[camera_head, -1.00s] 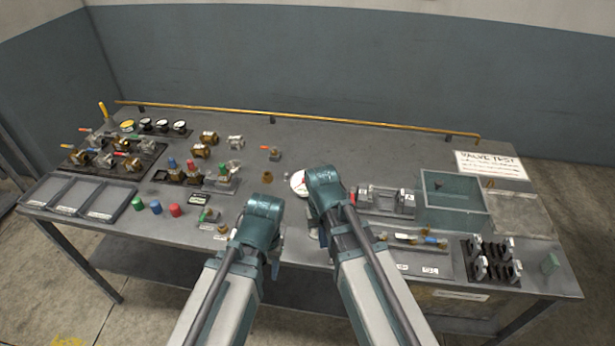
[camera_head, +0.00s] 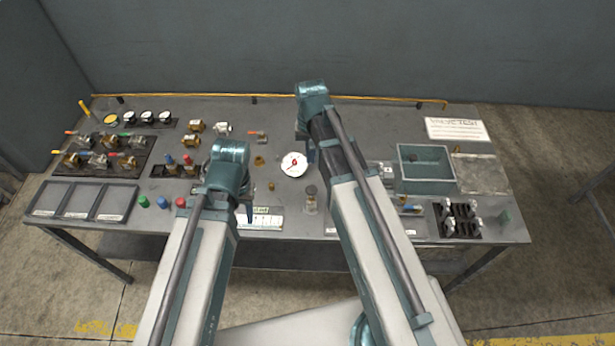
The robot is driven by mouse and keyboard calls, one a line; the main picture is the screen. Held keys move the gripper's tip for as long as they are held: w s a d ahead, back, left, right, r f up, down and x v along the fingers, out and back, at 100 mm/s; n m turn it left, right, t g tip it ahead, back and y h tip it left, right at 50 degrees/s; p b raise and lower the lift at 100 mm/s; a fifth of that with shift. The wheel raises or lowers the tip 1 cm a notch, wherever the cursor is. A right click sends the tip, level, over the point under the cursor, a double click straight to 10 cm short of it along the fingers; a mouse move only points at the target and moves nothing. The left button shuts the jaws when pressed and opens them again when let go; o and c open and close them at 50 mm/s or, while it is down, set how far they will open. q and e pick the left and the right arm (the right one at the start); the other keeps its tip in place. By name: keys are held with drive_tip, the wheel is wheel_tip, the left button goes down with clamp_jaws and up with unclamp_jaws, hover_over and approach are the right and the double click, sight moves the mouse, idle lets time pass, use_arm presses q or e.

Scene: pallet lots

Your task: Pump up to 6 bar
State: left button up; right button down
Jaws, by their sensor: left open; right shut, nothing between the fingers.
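A round white gauge (camera_head: 293,164) with a red mark at its middle sits near the middle of the bench, facing up. Its reading is too small to tell. My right gripper (camera_head: 311,157) is shut and empty, just right of the gauge and mostly hidden behind its own wrist; I cannot tell whether it touches anything. My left gripper (camera_head: 245,211) is open and empty, pointing down beside a flat white unit with a green label (camera_head: 265,218). A small upright fitting with a dark top (camera_head: 311,194) stands below the gauge. I cannot make out a pump for certain.
Valves stand on a dark rack (camera_head: 125,170) at the left, above empty trays (camera_head: 80,201). Green, blue and red caps (camera_head: 163,202) lie nearby. A teal bin (camera_head: 426,187), a metal plate (camera_head: 481,174) and a valve test sign (camera_head: 457,130) are at the right. A brass rail (camera_head: 230,97) lines the back.

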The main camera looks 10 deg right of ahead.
sight(311, 190)
idle(0.4)
wheel_tip(311, 190, down, 14)
drive_tip(key=b, duration=1.4)
drive_tip(key=shift+d, duration=0.1)
wheel_tip(311, 190, down, 4)
drive_tip(key=b, duration=0.4)
drive_tip(key=shift+s+r, duration=0.1)
drive_tip(key=shift+r, duration=0.05)
drive_tip(key=shift+s+r, duration=0.1)
